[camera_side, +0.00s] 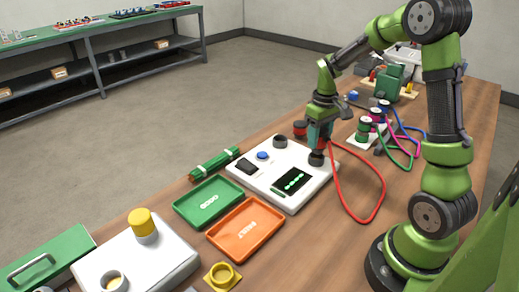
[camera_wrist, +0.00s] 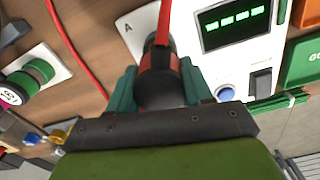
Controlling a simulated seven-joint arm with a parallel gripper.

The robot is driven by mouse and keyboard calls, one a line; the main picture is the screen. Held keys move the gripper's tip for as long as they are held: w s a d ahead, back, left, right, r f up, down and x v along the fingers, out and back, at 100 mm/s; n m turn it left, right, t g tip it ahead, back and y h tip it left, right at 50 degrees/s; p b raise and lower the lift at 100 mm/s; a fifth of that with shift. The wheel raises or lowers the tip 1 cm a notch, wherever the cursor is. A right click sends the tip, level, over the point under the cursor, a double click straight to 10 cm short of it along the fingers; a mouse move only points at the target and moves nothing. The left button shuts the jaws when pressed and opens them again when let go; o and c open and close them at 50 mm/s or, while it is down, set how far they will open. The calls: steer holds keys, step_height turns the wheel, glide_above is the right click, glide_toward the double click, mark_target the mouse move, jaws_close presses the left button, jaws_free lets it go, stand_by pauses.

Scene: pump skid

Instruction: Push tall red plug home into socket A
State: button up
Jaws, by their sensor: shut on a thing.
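The tall red plug (camera_wrist: 158,82) is dark with a red band, and a red cable (camera_wrist: 165,25) runs from it. My gripper (camera_wrist: 158,88) is shut on the plug, with a green finger on each side. Socket A (camera_wrist: 150,42) is a dark round shape beside the letter A on the white panel, mostly hidden behind the plug. In the side view my gripper (camera_side: 319,142) points down over the right corner of the white panel (camera_side: 265,192), above a dark round part (camera_side: 316,158). I cannot tell how deep the plug sits.
The panel carries a lit display (camera_side: 291,181), a blue button (camera_side: 262,155), a black switch (camera_side: 247,167) and a dark ring (camera_side: 280,141). Green (camera_side: 190,212) and orange (camera_side: 227,239) trays lie left of it. The red cable loops across the table at right, near several coloured connectors (camera_side: 376,116).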

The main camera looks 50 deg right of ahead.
mark_target(319, 146)
steer(key=shift+f, duration=1.75)
stand_by(0.5)
steer(key=o, duration=1.3)
steer(key=shift+c, duration=0.2)
steer(key=shift+r, duration=0.15)
step_height(319, 146, up, 17)
steer(key=shift+f, duration=0.2)
